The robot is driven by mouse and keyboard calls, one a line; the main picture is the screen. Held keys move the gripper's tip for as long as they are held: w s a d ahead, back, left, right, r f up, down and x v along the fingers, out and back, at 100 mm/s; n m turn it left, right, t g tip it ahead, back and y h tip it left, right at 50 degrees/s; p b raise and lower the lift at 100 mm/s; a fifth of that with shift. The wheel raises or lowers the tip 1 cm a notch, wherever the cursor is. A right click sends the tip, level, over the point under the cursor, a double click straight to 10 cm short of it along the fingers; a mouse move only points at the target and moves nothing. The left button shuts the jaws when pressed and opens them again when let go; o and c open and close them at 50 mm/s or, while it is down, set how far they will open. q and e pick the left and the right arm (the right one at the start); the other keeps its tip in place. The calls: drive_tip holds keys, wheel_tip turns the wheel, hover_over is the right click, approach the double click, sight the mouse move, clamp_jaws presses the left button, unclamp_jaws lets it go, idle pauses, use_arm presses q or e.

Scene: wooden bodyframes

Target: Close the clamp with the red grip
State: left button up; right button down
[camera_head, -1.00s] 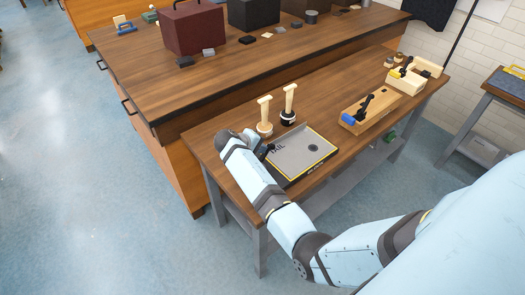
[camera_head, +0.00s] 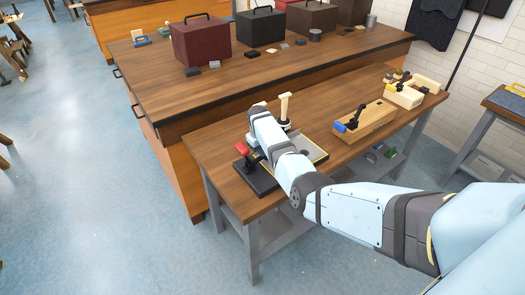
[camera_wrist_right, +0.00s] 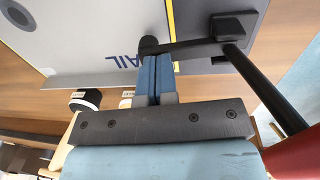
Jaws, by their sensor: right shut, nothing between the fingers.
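The red grip (camera_head: 242,149) sits on the end of a black clamp lever at the left end of the tray-like board (camera_head: 262,183). In the wrist view the red grip (camera_wrist_right: 295,158) is at the lower right, on a long black rod (camera_wrist_right: 262,88) slanting up to the clamp's base (camera_wrist_right: 235,27). The clamp's black bar (camera_wrist_right: 190,48) runs left from the base over the grey sheet (camera_wrist_right: 100,35). My right gripper (camera_wrist_right: 153,60) is shut and empty, its blue fingertips close to the bar's end; contact is unclear. In the head view my forearm hides its fingers and part of the board.
Upright cream-handled tools (camera_head: 285,110) stand behind the board. A wooden block with a blue-gripped clamp (camera_head: 365,124) and another wooden fixture (camera_head: 404,95) lie to the right. Boxes, including a dark red one (camera_head: 200,42), stand on the rear bench.

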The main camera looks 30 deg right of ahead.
drive_tip(key=shift+f, duration=0.2)
drive_tip(key=shift+s+d+f, duration=0.1)
drive_tip(key=shift+f, duration=0.05)
idle(0.4)
